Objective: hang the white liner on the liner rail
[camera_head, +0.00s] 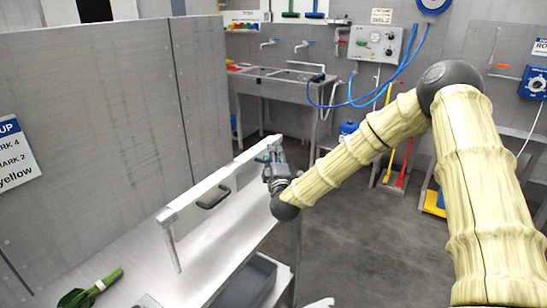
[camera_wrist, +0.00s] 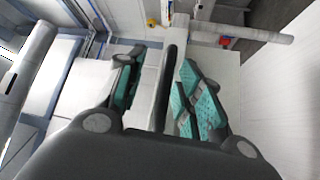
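A long white bar (camera_head: 222,181) runs above the metal bench at left, with a thin post at its near end. It looks like the liner rail, but I cannot be sure. My gripper (camera_head: 273,163) is at the bar's far end. In the wrist view, my gripper (camera_wrist: 160,88) is open, its teal-padded fingers on either side of a white upright strip (camera_wrist: 150,100) with a dark edge. The left finger is apart from the strip; the right finger is close to it, and contact is unclear. I cannot pick out a separate white liner with certainty.
A black handle (camera_head: 213,197) sits below the bar. A tall grey panel (camera_head: 100,120) stands behind the bench (camera_head: 215,240). A sink counter (camera_head: 275,80) with taps stands at the back.

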